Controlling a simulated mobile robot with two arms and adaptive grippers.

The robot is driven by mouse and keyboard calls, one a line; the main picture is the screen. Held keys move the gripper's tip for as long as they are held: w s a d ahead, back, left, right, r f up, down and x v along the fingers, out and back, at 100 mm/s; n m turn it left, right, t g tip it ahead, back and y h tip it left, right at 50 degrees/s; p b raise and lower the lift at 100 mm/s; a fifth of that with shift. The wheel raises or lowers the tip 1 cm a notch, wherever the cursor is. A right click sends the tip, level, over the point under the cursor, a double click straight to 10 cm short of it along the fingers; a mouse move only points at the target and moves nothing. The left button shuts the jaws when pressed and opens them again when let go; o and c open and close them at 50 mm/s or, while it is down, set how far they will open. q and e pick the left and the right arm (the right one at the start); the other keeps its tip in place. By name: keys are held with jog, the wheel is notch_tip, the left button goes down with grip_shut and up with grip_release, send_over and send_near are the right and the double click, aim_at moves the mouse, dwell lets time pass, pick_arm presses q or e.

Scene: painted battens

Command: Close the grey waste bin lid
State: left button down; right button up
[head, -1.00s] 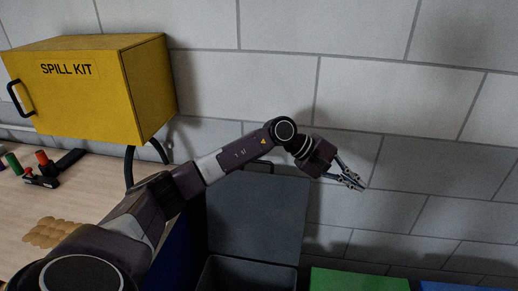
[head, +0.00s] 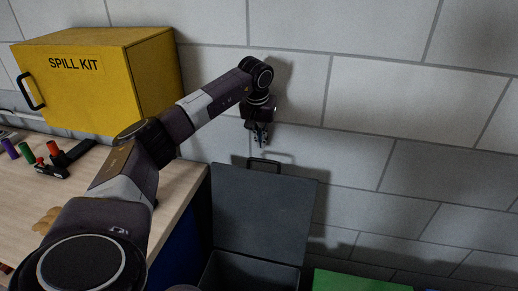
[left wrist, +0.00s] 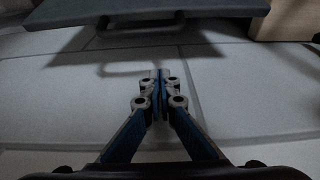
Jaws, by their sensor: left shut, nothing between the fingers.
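The grey waste bin (head: 250,275) stands against the wall with its lid (head: 262,212) raised, leaning back near the wall. A dark handle (head: 264,164) sits on the lid's top edge. My left gripper (head: 261,142) points down just above the handle, apart from it in the head view, with its fingers shut and empty. In the left wrist view the shut fingers (left wrist: 160,85) show against the wall, and the lid's edge (left wrist: 150,10) crosses the top of the picture. My right gripper is not in view.
A yellow spill kit box (head: 95,85) is at the left above a wooden worktop (head: 60,205) holding several small coloured items. A green lid (head: 355,281) is to the right of the grey bin. Block wall (head: 410,120) runs behind everything.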

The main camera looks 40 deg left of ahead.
pick_arm(q)
jog(key=s, duration=0.1)
jog(key=s+d+f+p, duration=0.1)
jog(key=s+f+p, duration=0.1)
jog(key=shift+d, duration=0.4)
dwell(0.4)
